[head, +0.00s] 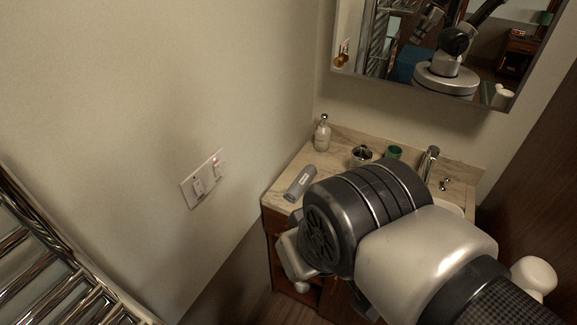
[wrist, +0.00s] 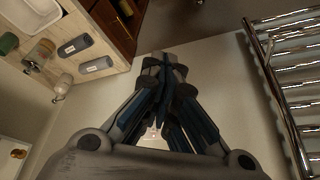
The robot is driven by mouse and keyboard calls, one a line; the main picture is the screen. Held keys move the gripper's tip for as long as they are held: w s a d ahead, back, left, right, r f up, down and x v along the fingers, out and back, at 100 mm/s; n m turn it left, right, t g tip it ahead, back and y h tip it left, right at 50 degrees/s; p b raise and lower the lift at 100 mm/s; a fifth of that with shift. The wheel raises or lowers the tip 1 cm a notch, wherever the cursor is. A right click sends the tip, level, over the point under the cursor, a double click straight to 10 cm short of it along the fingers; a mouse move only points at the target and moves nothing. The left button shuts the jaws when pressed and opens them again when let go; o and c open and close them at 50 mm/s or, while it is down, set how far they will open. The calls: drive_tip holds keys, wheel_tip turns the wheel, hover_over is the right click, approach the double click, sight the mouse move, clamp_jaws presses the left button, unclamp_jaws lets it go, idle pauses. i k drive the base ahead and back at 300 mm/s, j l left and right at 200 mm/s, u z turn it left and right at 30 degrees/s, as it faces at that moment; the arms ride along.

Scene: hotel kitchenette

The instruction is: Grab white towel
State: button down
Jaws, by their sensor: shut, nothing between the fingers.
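No white towel can be made out for certain in either view. A small pale shape (head: 301,287) shows at the wooden cabinet under the counter in the head view, partly behind my arm, too small to identify. My gripper (wrist: 165,62) shows in the wrist view with its fingers together and nothing between them. In the head view my arm hides the gripper's fingers. In the wrist view the gripper is between the counter on the left and the metal rail on the right, with plain wall behind it.
A chrome rail rack (head: 62,282) stands at lower left, its visible bars bare. A mirror (head: 400,70) hangs above. A switch plate (head: 204,179) is on the wall.

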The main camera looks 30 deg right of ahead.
sight(298, 186)
drive_tip(key=z, duration=0.55)
drive_tip(key=i+z, duration=0.1)
drive_tip(key=z, duration=0.5)
drive_tip(key=j+z, duration=0.1)
drive_tip(key=z, duration=1.05)
drive_tip(key=j+z, duration=0.15)
drive_tip(key=z, duration=0.4)
drive_tip(key=j+z, duration=0.1)
drive_tip(key=z, duration=1.05)
drive_tip(key=j+z, duration=0.1)
drive_tip(key=z, duration=0.45)
drive_tip(key=k+j+z, duration=0.15)
drive_tip(key=z, duration=0.5)
drive_tip(key=u, duration=0.5)
drive_tip(key=k+j+u, duration=0.1)
drive_tip(key=u, duration=0.9)
drive_tip(key=j+u, duration=0.15)
drive_tip(key=u, duration=0.35)
drive_tip(key=j+u, duration=0.1)
drive_tip(key=u, duration=0.4)
drive_tip(key=j+u, duration=0.1)
drive_tip(key=u, duration=0.4)
drive_tip(key=j+u, duration=0.1)
drive_tip(key=u, duration=0.4)
drive_tip(key=j+u, duration=0.1)
drive_tip(key=u, duration=0.4)
